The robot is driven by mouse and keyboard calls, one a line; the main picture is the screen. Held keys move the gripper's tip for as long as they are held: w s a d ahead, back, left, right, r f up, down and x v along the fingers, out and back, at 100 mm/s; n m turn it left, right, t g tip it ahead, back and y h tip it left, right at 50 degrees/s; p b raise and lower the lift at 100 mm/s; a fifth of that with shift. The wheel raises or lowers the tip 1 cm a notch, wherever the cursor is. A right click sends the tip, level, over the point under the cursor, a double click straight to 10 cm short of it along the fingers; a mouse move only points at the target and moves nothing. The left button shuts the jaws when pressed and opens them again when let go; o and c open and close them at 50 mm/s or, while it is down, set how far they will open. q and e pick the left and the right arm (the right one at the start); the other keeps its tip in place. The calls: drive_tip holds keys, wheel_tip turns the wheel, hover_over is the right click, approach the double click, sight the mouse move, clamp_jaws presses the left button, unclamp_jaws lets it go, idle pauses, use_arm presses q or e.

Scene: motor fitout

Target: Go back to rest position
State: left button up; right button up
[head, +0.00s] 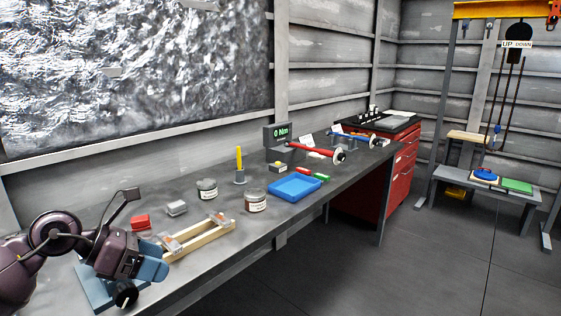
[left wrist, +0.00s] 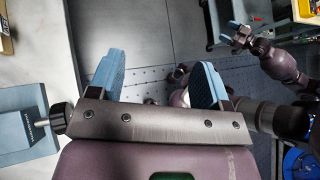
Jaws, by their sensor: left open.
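My left gripper (head: 150,268) is at the lower left of the head view, over the near end of the bench. In the left wrist view the left gripper (left wrist: 158,78) has its two blue fingers wide apart, with nothing between them but floor further below. A blue fixture (head: 92,290) on the bench is partly hidden behind my left gripper; it also shows at the left edge of the left wrist view (left wrist: 22,130). My right gripper (left wrist: 240,38) shows small at the upper right of the left wrist view; its jaw opening is unclear.
The grey bench (head: 230,232) holds a wooden frame (head: 200,240), jars (head: 256,202), a blue tray (head: 295,187), a red block (head: 141,221) and a torque display (head: 277,136). A red cabinet (head: 402,170) stands beyond. The floor (head: 430,270) at right is clear.

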use_arm(q)
drive_tip(key=w+d+r+n+t+h, duration=0.1)
drive_tip(key=d+r+n+t+h, duration=0.25)
drive_tip(key=r+n+h, duration=0.2)
drive_tip(key=s+a+f+n+t+y, duration=0.1)
drive_tip(key=a+f+n+t+y, duration=0.4)
drive_tip(key=f+n, duration=0.75)
drive_tip(key=s+a+f+n+t+y, duration=0.1)
drive_tip(key=a+f+n+t+y, duration=0.35)
drive_tip(key=n, duration=1.35)
drive_tip(key=s+d+f+n+g+y, duration=0.2)
drive_tip(key=s+f+n+g+y, duration=0.4)
drive_tip(key=s+f, duration=1.6)
drive_tip(key=n, duration=0.3)
drive_tip(key=shift+f, duration=0.35)
